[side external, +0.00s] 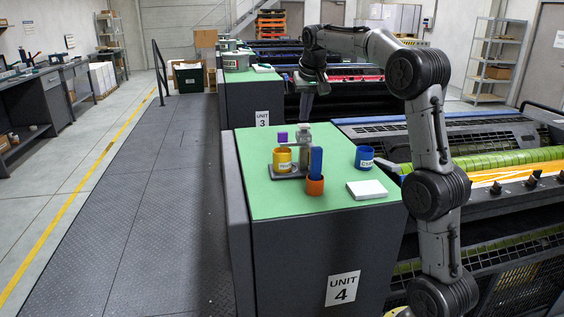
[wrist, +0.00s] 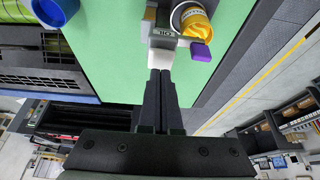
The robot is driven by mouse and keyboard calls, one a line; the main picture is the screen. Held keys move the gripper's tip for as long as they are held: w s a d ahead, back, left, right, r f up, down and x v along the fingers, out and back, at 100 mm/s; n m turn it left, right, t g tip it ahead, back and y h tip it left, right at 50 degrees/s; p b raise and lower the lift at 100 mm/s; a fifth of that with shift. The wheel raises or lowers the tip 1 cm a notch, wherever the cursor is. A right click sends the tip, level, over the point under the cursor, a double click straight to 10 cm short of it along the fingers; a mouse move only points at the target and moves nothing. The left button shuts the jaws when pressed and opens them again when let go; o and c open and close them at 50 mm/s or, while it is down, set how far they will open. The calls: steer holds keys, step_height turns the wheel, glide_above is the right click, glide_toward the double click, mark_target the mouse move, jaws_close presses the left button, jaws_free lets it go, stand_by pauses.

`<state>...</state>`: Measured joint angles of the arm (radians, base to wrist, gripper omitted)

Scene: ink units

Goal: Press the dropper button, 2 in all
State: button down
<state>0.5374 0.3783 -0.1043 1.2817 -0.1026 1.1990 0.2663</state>
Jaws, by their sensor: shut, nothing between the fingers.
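The dropper (side external: 303,148) is a grey upright unit with an arm, standing on a dark base on the green worktop. A yellow cup (side external: 282,159) with a label sits on that base, under the arm. A small purple block (side external: 282,136) shows above the cup. In the wrist view the dropper's pale body (wrist: 158,66) appears just beyond my fingertips, with a small display, and the yellow cup (wrist: 196,22) beside it. I cannot tell which part is the button. My gripper (side external: 308,93) is shut and empty, above and behind the dropper; its fingers (wrist: 160,75) are together.
A blue cup (side external: 364,158) and a white pad (side external: 367,190) lie to the right. The worktop (side external: 255,190) is clear at left. A printing press borders the right side.

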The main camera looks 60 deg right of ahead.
steer(key=shift+f, duration=1.15)
steer(key=shift+r, duration=1.3)
steer(key=shift+r, duration=0.15)
step_height(320, 180, up, 10)
stand_by(0.4)
